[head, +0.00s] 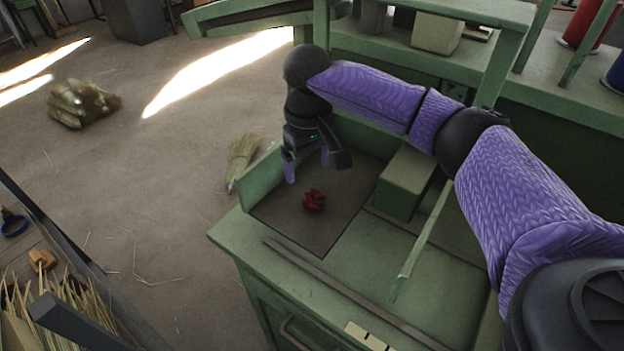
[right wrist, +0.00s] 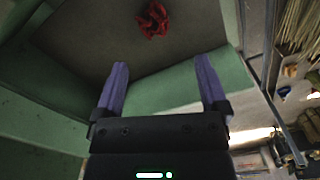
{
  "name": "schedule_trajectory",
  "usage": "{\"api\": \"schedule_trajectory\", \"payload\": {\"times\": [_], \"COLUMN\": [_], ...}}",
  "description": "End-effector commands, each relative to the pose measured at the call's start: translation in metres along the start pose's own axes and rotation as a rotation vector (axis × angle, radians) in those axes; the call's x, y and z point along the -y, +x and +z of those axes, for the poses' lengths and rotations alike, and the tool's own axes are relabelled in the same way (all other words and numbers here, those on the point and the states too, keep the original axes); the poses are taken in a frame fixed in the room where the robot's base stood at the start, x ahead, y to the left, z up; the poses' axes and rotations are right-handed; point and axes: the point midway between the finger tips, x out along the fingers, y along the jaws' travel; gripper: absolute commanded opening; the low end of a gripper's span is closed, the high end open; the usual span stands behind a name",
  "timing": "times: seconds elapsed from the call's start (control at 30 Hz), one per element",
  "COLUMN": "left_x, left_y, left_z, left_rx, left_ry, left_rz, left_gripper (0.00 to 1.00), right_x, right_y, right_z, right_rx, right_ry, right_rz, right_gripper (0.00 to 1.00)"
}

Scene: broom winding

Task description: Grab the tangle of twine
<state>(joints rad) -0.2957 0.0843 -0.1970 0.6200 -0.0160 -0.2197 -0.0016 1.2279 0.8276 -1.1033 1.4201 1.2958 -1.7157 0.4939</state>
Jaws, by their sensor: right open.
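The tangle of twine (head: 314,201) is a small red clump on the dark surface of the green bench, inside a low-walled recess. It also shows in the right wrist view (right wrist: 153,20) near the top, beyond my fingertips. My right gripper (head: 307,172) hangs above the recess, with its purple fingers apart and nothing between them. In the right wrist view the open fingers (right wrist: 161,75) point toward the twine, clearly apart from it. My left gripper is not in view.
The green bench (head: 232,229) has low walls and a green block (head: 403,182) right of the twine. A flat strip lies along its front. A straw bundle (head: 243,158) is on the floor beside it, and another bundle (head: 78,103) lies farther left. Straw stalks (head: 40,318) stand at lower left.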

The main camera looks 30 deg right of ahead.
Motion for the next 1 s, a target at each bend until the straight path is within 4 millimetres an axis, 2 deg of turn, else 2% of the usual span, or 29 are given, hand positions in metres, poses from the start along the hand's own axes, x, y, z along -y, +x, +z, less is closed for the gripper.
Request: {"api": "schedule_trajectory", "payload": {"times": [0.03,0.2,0.4,0.5,0.7,1.0], "left_x": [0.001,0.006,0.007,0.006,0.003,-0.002], "left_y": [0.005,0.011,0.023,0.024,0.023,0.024], "left_z": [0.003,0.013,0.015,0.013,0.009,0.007], "left_rx": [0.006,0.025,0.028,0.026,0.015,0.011], "left_ry": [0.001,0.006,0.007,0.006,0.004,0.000], "left_rz": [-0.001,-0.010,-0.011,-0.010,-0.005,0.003], "left_gripper": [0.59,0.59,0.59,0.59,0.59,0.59], "right_x": [-0.001,-0.002,-0.009,-0.009,-0.008,-0.008], "right_y": [0.014,0.040,0.080,0.087,0.086,0.086], "right_z": [0.001,0.001,0.002,0.002,0.002,0.002], "right_rx": [0.005,0.002,0.003,0.001,0.000,0.000], "right_ry": [0.001,0.001,0.001,0.000,0.000,0.000], "right_rz": [0.002,0.001,0.001,0.000,0.000,0.001], "right_gripper": [0.93,0.93,0.93,0.93,0.91,0.27]}}
